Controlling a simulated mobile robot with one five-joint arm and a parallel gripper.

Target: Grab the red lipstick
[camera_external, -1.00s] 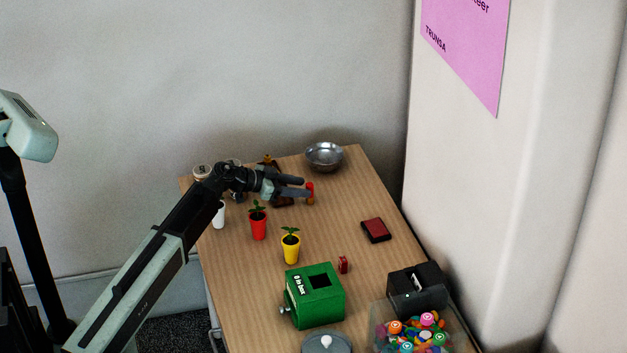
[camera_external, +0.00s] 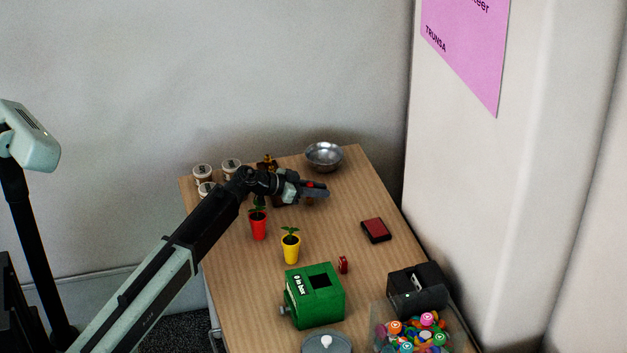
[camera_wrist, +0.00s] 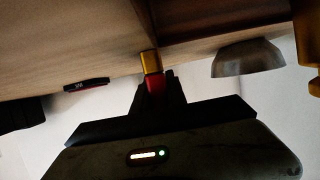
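The red lipstick (camera_external: 310,185) has a red upper part and a gold base and stands upright on the wooden table (camera_external: 345,220) near its back. My gripper (camera_external: 316,190) is level with it, its fingers pointing right and straddling the lipstick. In the wrist view the lipstick (camera_wrist: 152,68) shows close between the dark fingers of my gripper (camera_wrist: 154,88), its gold end toward the table. The near finger partly hides the lipstick in the external view. I cannot tell whether the fingers press on it.
A metal bowl (camera_external: 324,155) stands behind. A brown bottle (camera_external: 268,163) and several pale jars (camera_external: 203,172) are back left. Red (camera_external: 259,228) and yellow (camera_external: 291,250) plant pots, a green box (camera_external: 315,297) and a dark red case (camera_external: 376,230) stand nearer. The table right of the fingers is clear.

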